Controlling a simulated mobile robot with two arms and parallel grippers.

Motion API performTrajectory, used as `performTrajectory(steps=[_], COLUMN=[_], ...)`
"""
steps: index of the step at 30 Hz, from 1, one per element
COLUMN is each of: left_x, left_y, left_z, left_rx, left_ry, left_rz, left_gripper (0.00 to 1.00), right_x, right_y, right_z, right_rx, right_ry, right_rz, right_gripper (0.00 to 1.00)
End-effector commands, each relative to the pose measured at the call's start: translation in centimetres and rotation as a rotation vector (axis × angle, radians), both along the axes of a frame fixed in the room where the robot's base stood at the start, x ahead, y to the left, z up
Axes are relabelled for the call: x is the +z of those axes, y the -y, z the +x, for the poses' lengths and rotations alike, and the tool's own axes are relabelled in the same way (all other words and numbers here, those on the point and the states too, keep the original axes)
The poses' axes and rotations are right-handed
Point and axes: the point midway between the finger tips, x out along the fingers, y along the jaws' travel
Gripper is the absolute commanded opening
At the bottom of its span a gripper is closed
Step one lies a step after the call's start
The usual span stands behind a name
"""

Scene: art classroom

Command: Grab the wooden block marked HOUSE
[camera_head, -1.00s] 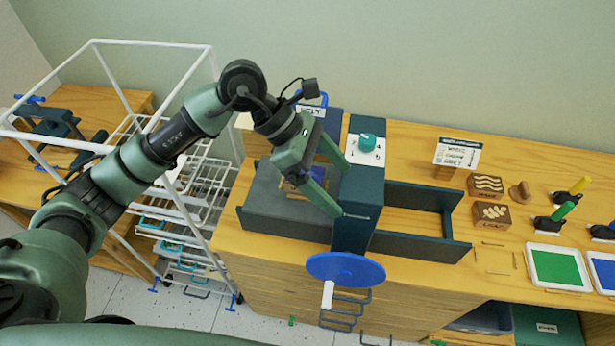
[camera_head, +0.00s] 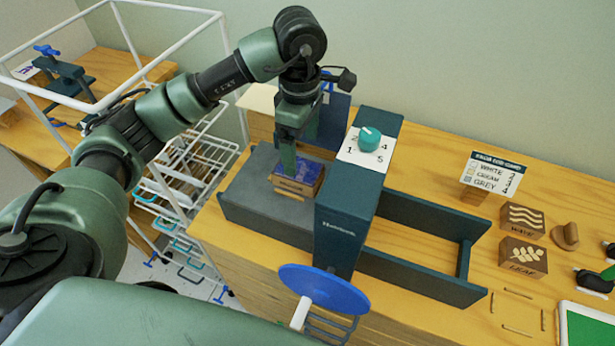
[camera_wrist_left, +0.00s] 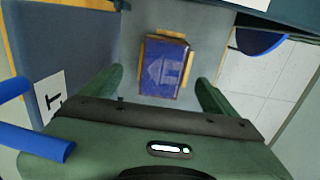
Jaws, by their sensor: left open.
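A wooden block with a blue-purple face (camera_head: 304,172) lies on the grey bed of the press (camera_head: 250,190), left of its dark upright. In the left wrist view the block's blue face (camera_wrist_left: 164,70) carries a paler house-like shape, with wood showing at its edges; no HOUSE lettering is readable. My left gripper (camera_head: 287,160) points down over the block, partly hiding it. In the left wrist view the open fingers (camera_wrist_left: 158,92) stand one on each side, near the block's closer end, apart from it. My right gripper is not in view.
The press upright with a teal dial (camera_head: 370,139) stands right of the gripper, and a blue handwheel (camera_head: 325,289) sits in front. Blocks marked WAVE (camera_head: 522,221) and LEAF (camera_head: 523,257) stand at the right. A white wire rack (camera_head: 190,165) is at the left.

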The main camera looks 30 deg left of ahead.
Motion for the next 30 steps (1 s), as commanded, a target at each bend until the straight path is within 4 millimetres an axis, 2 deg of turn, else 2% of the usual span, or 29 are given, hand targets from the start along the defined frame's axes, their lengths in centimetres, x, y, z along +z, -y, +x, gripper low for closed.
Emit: performTrajectory(steps=[6,12,16,25,26,30], left_x=[-2.2,-4.8,-6.6,-7.3,-7.3,-7.3], left_y=[-0.2,-0.7,-0.7,-0.6,-0.6,-0.6], left_z=[-0.2,-0.7,-0.6,-0.5,-0.5,-0.5], left_rx=[0.0,0.0,0.0,-0.001,-0.001,-0.001], left_ry=[-0.004,-0.007,-0.004,0.0,0.0,0.0], left_rz=[0.001,0.0,0.0,-0.001,-0.001,-0.001], left_gripper=[0.89,0.89,0.89,0.89,0.84,0.45], right_x=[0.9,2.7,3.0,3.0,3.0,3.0], right_y=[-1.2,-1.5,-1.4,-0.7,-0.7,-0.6], right_z=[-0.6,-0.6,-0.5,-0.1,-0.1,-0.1], right_rx=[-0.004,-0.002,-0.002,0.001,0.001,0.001], right_ry=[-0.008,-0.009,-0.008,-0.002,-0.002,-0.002], right_rz=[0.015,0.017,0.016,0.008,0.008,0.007], right_gripper=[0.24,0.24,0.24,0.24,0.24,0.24])
